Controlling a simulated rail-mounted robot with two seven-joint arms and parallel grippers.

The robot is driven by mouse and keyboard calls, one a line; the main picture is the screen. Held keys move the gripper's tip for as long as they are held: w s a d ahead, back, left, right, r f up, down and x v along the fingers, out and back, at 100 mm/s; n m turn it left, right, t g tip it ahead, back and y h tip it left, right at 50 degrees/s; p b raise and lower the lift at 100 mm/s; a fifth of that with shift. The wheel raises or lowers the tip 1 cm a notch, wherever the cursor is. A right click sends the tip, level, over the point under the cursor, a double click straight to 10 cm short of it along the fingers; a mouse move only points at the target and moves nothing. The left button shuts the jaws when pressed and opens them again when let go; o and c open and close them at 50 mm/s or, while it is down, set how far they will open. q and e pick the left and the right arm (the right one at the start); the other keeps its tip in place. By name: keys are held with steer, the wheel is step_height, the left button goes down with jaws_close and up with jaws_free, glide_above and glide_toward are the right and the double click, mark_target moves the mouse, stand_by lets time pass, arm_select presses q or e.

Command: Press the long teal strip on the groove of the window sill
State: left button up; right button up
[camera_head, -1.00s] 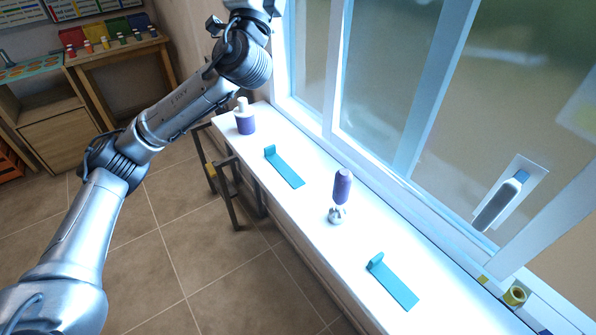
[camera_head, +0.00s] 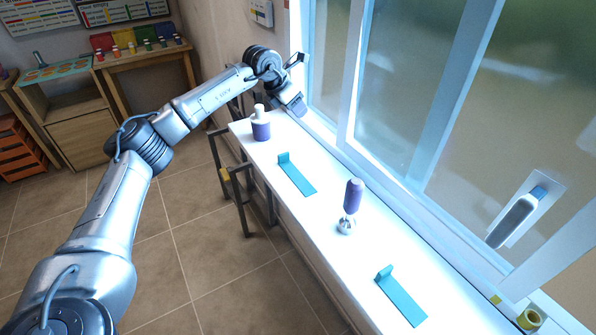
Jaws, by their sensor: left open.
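Two teal pieces, each a flat strip with an upright tab at one end, lie on the white window sill (camera_head: 325,215). The farther teal piece (camera_head: 299,176) is near the purple-and-white bottle, and the nearer teal piece (camera_head: 403,299) is at lower right. I cannot tell which is the long strip, and no groove can be made out on the bright sill. My left gripper (camera_head: 297,84) is open beside the window frame at the sill's far end, beyond the bottle and apart from both teal pieces. Nothing shows between its fingers. My right gripper is out of view.
A purple-and-white bottle (camera_head: 261,126) and a purple-handled tool (camera_head: 353,200) stand on the sill. A yellow tape roll (camera_head: 530,318) is at lower right. The window frame (camera_head: 350,90) borders the sill. A wooden bench (camera_head: 147,50) with small bottles stands back left.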

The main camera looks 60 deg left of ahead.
arm_select(q)
steer(key=s+f+g, duration=0.2)
steer(key=s+g, duration=0.2)
steer(key=s, duration=0.2)
steer(key=b, duration=0.2)
glide_toward(283, 154)
steer(key=shift+g, duration=0.3)
steer(key=f, duration=0.1)
steer(key=w+f, duration=0.1)
steer(key=f, duration=0.3)
steer(key=shift+w+d, duration=0.2)
steer(key=shift+d, duration=0.05)
steer(key=shift+w+f+b, duration=0.15)
steer(key=shift+f+b, duration=0.2)
steer(key=shift+f, duration=0.4)
steer(key=shift+w+f+b, duration=0.15)
steer(key=shift+f+b, duration=0.15)
steer(key=shift+f, duration=0.65)
steer(key=shift+w+f+b, duration=0.15)
steer(key=shift+f+b, duration=0.15)
steer(key=shift+f, duration=0.65)
steer(key=shift+a, duration=0.1)
steer(key=shift+c, duration=1)
jaws_close()
